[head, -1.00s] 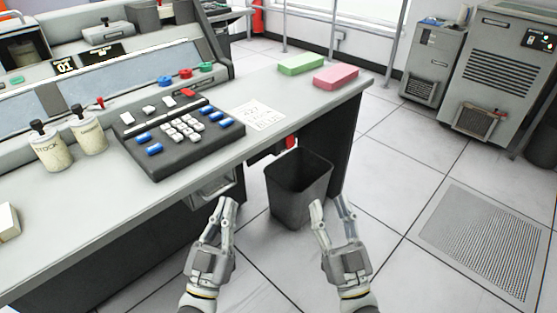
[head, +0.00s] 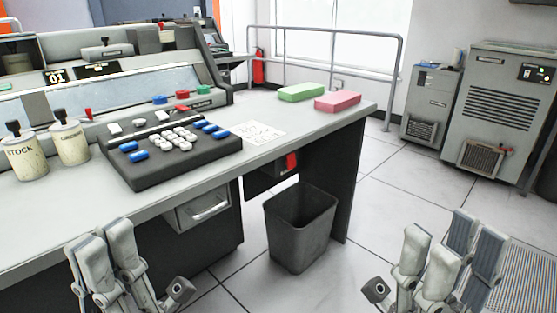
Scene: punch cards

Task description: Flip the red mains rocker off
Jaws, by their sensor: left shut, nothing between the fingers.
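A red rocker (head: 291,162) shows on a dark box (head: 262,178) under the right part of the desk, above and behind the waste bin. It is small, and its on or off position cannot be told. My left gripper (head: 104,238) is shut and empty at the lower left, in front of the desk and well apart from the rocker. My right gripper (head: 450,245) is open and empty at the lower right, over the floor, also apart from the rocker.
A dark waste bin (head: 300,228) stands on the floor below the rocker. A drawer with a handle (head: 203,210) is left of it. The desk top (head: 215,172) overhangs the box. A keypad (head: 172,158) and two card blocks (head: 302,92) lie on top.

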